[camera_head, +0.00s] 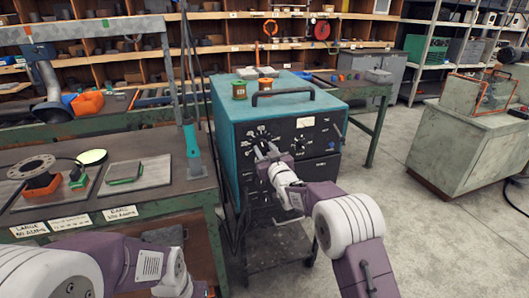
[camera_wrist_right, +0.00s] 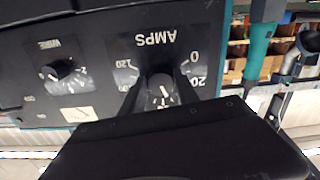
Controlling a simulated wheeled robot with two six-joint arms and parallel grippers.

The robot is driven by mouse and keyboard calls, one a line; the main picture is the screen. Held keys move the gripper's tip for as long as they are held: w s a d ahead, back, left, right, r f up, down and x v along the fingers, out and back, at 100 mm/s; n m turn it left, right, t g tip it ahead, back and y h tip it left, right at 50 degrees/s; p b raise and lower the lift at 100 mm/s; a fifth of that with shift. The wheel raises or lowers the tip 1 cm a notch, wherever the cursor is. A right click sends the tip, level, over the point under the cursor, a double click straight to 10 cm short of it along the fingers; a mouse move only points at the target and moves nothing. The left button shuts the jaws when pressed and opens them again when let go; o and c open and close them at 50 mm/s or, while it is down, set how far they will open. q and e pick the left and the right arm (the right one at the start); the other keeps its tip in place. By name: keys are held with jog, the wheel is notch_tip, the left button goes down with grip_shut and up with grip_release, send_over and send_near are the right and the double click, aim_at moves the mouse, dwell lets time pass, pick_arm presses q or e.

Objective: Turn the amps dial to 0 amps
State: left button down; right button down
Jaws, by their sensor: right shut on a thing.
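The amps dial (camera_wrist_right: 161,86) is a dark round knob on the black front panel of a teal welding machine (camera_head: 236,135). In the right wrist view the panel appears upside down, with "AMPS" printed by the knob and 0, 20 and 120 among the marks around it. A white pointer line on the knob points toward the bottom of that view, away from the 0; the mark it meets is hidden. My right gripper (camera_head: 268,153) is shut on the knob, one finger on each side. My left arm is at the lower left of the head view; its fingers are not visible.
A wire dial (camera_wrist_right: 62,71) sits beside the amps dial on the panel. A workbench (camera_head: 160,218) with labels stands at the left. Floor at the right is open, before a grey-green cabinet (camera_head: 470,150).

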jog(key=n+b, duration=0.3)
jog(key=n, duration=0.2)
jog(key=shift+d+f+b, duration=0.1)
jog(key=shift+f+b, duration=0.05)
jog(key=shift+b, duration=0.25)
jog(key=n+b, duration=0.3)
jog(key=n, duration=0.1)
jog(key=shift+n, duration=0.4)
jog(key=n+b, duration=0.5)
jog(key=n, duration=0.1)
jog(key=shift+r+n+b, duration=0.2)
jog(key=shift+n+b, duration=0.55)
jog(key=shift+n, duration=0.15)
jog(key=shift+r+n+b, duration=0.15)
jog(key=shift+n+b, duration=0.55)
jog(key=shift+n, duration=0.2)
jog(key=c, duration=0.9)
grip_release()
jog(key=shift+d, duration=0.1)
